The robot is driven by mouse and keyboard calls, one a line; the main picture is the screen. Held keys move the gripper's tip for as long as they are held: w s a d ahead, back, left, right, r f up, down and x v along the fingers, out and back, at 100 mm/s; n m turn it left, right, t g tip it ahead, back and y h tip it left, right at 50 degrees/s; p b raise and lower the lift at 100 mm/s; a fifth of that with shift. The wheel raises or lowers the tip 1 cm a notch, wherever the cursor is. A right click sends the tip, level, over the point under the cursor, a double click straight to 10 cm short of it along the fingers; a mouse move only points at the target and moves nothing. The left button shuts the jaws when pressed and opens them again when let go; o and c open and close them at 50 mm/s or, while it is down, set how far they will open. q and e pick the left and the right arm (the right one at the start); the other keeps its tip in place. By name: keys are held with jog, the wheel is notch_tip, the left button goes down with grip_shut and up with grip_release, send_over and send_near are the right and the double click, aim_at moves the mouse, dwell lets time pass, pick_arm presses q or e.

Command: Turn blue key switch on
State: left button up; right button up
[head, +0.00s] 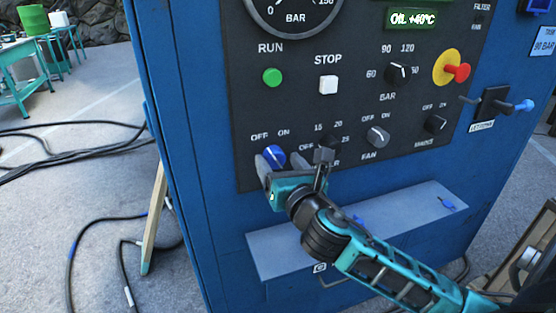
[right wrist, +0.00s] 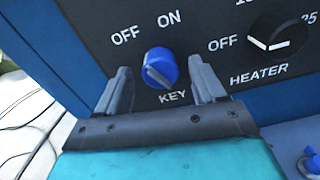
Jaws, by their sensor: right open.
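The blue key switch (head: 274,155) sits at the lower left of the black control panel (head: 250,103), under the labels OFF and ON. In the right wrist view the blue knob (right wrist: 160,68) shows between OFF and ON, with KEY written below it. Its white pointer line slants toward the lower right end, and I cannot tell its setting for sure. My right gripper (head: 292,165) is open in front of the panel. In the right wrist view its two fingers (right wrist: 160,88) stand on either side of the knob, with gaps to it. My left gripper is not in view.
The heater dial (right wrist: 278,38) is right of the key switch, partly hidden by my gripper in the head view. The fan dial (head: 377,136) is farther right. A grey shelf (head: 285,243) juts out below the panel. Black cables (head: 75,135) lie on the floor at left.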

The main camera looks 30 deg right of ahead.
jog(key=shift+w+d, duration=0.15)
jog(key=shift+w, duration=0.45)
jog(key=shift+c, duration=0.4)
jog(key=c, duration=1)
